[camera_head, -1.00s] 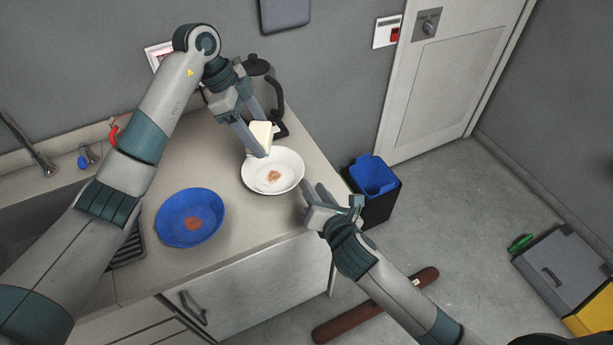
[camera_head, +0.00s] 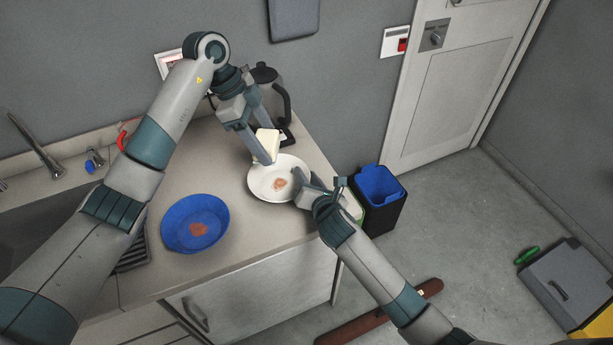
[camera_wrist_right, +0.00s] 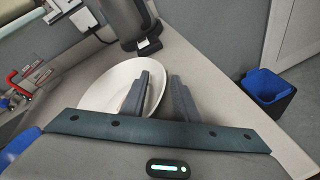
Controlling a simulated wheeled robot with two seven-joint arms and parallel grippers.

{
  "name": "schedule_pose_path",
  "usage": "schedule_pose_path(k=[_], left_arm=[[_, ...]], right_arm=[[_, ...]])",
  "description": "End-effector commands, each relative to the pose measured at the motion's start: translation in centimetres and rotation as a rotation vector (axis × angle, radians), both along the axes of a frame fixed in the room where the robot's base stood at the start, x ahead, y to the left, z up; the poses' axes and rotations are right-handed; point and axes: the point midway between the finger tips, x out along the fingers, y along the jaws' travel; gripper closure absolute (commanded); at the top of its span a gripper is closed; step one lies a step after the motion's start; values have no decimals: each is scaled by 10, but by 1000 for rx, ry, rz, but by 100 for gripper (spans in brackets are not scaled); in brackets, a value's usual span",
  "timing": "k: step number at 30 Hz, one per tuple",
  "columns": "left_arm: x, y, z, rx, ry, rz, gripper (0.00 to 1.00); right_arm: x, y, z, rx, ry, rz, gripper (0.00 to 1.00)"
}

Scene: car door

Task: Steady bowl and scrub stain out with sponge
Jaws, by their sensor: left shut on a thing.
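A white bowl (camera_head: 262,190) with a reddish-brown stain (camera_head: 279,184) sits on the counter. It also shows in the right wrist view (camera_wrist_right: 105,88), partly hidden by my gripper. My left gripper (camera_head: 266,148) is shut on a pale sponge (camera_head: 267,140), just above the far edge of the white bowl. I cannot tell whether the sponge touches it. My right gripper (camera_head: 305,187) is at the bowl's right rim. In the right wrist view its fingers (camera_wrist_right: 160,98) are apart, one over the bowl and one outside the rim.
A blue bowl (camera_head: 178,232) with a similar stain stands on the counter at the left. A dark kettle (camera_head: 268,86) stands behind the white bowl, close to my left gripper. A blue-lined bin (camera_head: 380,185) is beyond the counter's right edge. A sink and tap (camera_head: 38,148) are at the far left.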

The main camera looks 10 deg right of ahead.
Motion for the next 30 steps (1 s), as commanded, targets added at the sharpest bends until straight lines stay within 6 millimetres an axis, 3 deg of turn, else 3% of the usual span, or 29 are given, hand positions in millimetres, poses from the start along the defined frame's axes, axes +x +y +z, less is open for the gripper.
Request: schedule_pose_path(k=[8, 12, 22, 30], left_arm=[[0, 0, 0, 0, 0, 0, 57], [0, 0, 0, 0, 0, 0, 57], [2, -2, -4, 0, 2, -1, 57], [20, -16, -39, -5, 6, -5, 57]], right_arm=[[1, 0, 0, 0, 0, 0, 72], [1, 0, 0, 0, 0, 0, 100], [0, 0, -2, -2, 2, 0, 100], [0, 0, -3, -2, 4, -1, 100]])
